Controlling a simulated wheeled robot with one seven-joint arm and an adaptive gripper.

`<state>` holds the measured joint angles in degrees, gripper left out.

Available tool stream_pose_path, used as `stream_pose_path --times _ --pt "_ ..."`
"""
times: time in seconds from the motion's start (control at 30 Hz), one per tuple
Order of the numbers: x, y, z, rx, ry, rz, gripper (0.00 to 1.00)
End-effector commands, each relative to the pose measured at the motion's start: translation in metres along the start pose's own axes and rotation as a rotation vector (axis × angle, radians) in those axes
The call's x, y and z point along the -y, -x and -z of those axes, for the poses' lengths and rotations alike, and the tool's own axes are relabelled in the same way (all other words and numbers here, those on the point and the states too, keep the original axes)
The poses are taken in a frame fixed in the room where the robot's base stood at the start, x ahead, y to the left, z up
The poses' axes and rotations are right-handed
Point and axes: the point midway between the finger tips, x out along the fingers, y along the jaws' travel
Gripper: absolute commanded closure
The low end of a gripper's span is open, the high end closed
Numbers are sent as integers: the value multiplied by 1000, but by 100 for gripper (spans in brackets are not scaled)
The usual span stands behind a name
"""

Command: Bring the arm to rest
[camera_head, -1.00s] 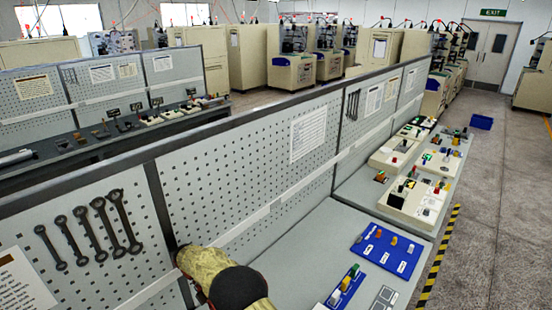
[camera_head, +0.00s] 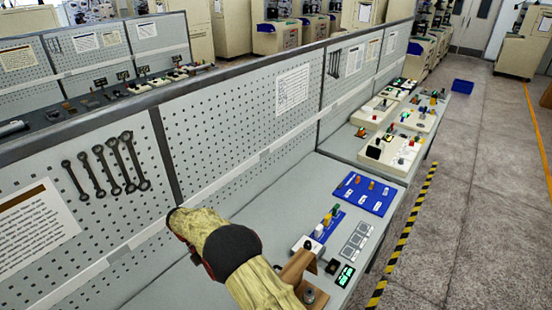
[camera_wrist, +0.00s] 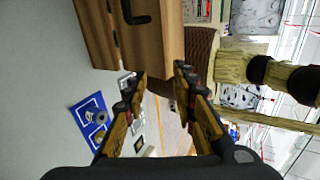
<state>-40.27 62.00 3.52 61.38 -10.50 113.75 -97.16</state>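My arm, in a tan cloth sleeve with a dark joint, shows at the lower middle of the head view, over the near bench (camera_head: 278,222). My gripper (camera_wrist: 157,78) shows in the wrist view with its two fingers apart and nothing between them. I cannot make out the gripper in the head view. A brown wooden box (camera_wrist: 150,35) with a black handle is just beyond the fingertips in the wrist view. I cannot tell whether the fingers touch it.
A perforated grey panel (camera_head: 235,145) with hanging wrenches (camera_head: 105,165) stands behind the bench.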

Motion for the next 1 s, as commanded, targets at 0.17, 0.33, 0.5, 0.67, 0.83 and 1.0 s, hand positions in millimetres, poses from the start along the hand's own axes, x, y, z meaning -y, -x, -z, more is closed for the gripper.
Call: stream_pose_path --times 0.17,0.33,0.5,0.67,0.83,1.0 --pt "11 1 -12 -22 -60 -44 73" --pt "26 3 -25 -50 -141 -102 73" --pt "50 3 -44 -95 -259 -181 73" --pt "84 -3 -66 -170 -433 -291 73" --pt "121 -18 -87 -269 -635 -404 73" --pt "156 -39 -101 -382 -839 -508 73"
